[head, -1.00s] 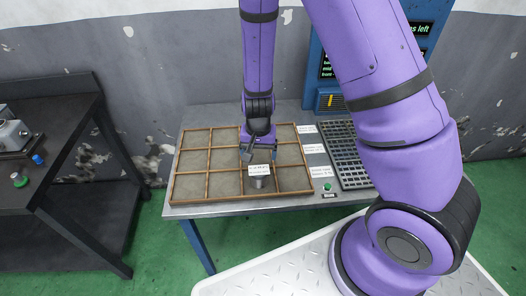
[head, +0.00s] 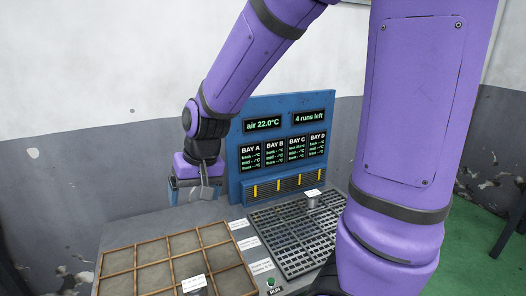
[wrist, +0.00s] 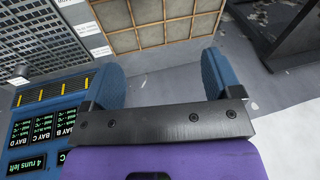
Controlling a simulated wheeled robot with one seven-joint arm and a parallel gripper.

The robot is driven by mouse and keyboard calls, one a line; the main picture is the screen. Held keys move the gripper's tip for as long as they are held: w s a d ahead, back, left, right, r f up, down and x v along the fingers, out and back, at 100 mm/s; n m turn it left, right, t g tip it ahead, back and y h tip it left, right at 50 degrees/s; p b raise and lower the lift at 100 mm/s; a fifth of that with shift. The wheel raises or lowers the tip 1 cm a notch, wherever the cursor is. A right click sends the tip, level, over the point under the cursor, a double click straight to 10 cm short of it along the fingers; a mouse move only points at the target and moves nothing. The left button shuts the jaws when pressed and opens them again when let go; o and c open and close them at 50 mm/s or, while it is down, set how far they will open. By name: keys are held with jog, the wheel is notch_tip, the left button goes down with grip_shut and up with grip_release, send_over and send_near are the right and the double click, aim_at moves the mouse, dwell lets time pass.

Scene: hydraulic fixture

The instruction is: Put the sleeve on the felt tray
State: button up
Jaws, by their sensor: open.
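The felt tray (head: 173,252) is a wooden frame with several felt-lined compartments, at the lower left of the head view. A grey metal cylindrical piece with a white tag (head: 193,284) stands in its front part, cut by the picture edge. A similar grey cylinder with a white tag (head: 312,202) stands on the dark grate. I cannot tell which is the sleeve, as the tags are unreadable. My gripper (head: 190,194) is open and empty, raised behind the tray and left of the blue panel. The wrist view shows its two blue fingers apart (wrist: 160,82).
A dark metal grate (head: 285,240) lies right of the tray, with white labels and a green RUN button (head: 270,282) between them. Behind it stands a blue panel (head: 285,145) with bay displays, reading "4 runs left". My upper arm covers the right side.

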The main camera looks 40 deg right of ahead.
jog(key=s+d+r+n+t+h, duration=0.1)
jog(key=s+d+r, duration=0.2)
jog(key=s+r, duration=0.4)
jog(key=s+d+r+n+t, duration=0.1)
jog(key=s+d+r, duration=0.1)
jog(key=s+r, duration=0.4)
jog(key=s, duration=0.3)
jog(key=shift+d+r+t+h, duration=0.35)
jog(key=shift+d+t+h, duration=0.05)
